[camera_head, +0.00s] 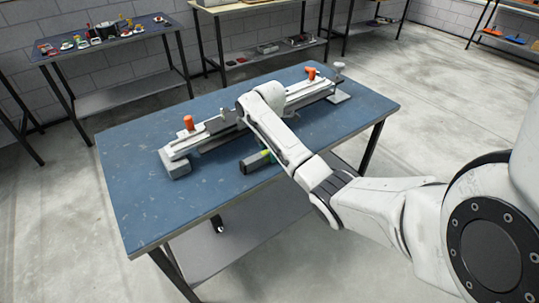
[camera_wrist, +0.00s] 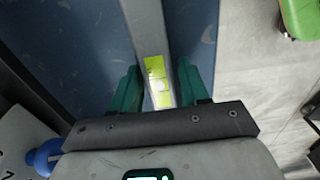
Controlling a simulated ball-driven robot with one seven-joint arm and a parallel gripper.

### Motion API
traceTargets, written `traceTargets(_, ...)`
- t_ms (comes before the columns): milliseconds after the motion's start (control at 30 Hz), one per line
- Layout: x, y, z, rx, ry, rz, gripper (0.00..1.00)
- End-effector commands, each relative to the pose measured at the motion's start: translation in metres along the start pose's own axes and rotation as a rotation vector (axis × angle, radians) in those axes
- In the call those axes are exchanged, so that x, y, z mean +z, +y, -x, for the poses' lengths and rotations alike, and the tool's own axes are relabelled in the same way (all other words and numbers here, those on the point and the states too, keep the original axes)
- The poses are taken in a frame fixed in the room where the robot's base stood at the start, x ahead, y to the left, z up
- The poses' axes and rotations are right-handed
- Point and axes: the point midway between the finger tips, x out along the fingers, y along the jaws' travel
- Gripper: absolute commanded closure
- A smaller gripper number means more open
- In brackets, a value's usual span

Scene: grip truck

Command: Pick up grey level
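The grey level (camera_wrist: 147,30) is a long grey bar with a bright yellow-green vial section, lying over the blue tabletop. In the wrist view it runs between the two green fingers of my gripper (camera_wrist: 158,70). The fingers are apart, with a narrow gap showing on each side of the bar. In the head view, one grey end of the level (camera_head: 254,161) sticks out to the left from behind my arm. The rest of the level and most of my gripper are hidden by the arm there.
A long metal fixture with orange knobs (camera_head: 188,122) lies along the blue table (camera_head: 140,215), just behind the level. The front left of the table is clear. Another table (camera_head: 100,42) with small objects stands at the back left. A green object (camera_wrist: 300,16) shows in the wrist view.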

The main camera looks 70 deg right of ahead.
Motion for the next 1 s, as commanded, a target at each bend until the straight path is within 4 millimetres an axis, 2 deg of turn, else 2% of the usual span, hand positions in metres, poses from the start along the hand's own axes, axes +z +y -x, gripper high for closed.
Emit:
traceTargets(67,0.0,0.0,0.0,0.0,0.0,0.0,0.63)
traceTargets(433,0.0,0.0,0.0,0.0,0.0,0.0,0.99)
traceTargets(767,0.0,0.001,0.003,0.002,-0.001,0.0,1.0)
traceTargets(1000,0.0,0.002,0.025,0.004,-0.001,0.001,1.0)
